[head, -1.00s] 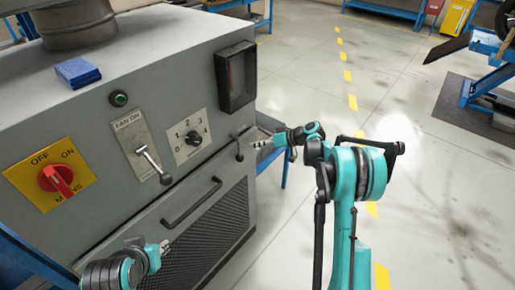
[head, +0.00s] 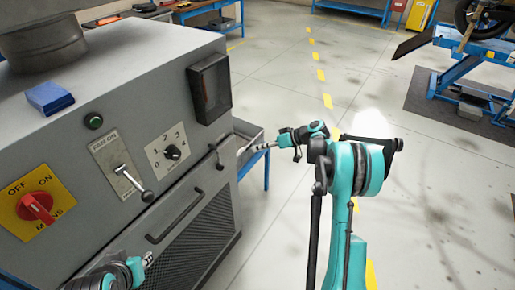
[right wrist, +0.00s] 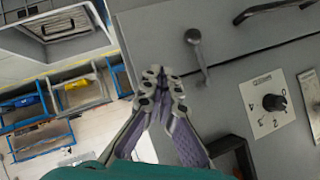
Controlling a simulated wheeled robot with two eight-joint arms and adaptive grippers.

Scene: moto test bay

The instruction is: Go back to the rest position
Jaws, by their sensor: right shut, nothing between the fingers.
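My right gripper (head: 256,149) is shut and empty, in front of the grey machine (head: 130,75), right of a small dark latch handle (head: 219,158) and apart from it in the picture. The right wrist view shows its fingertips (right wrist: 162,85) together, with the latch handle (right wrist: 196,50) beyond them. My left gripper (head: 147,259) is low in the head view, in front of the machine's lower panel; its fingers are too small to judge.
The machine's front carries a red rotary switch (head: 36,207), a fan lever (head: 134,184), a dial (head: 172,152) and a drawer handle (head: 173,216). A blue block (head: 49,97) lies on top. Open floor (head: 295,110) stretches right, with a blue lift (head: 470,68) farther off.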

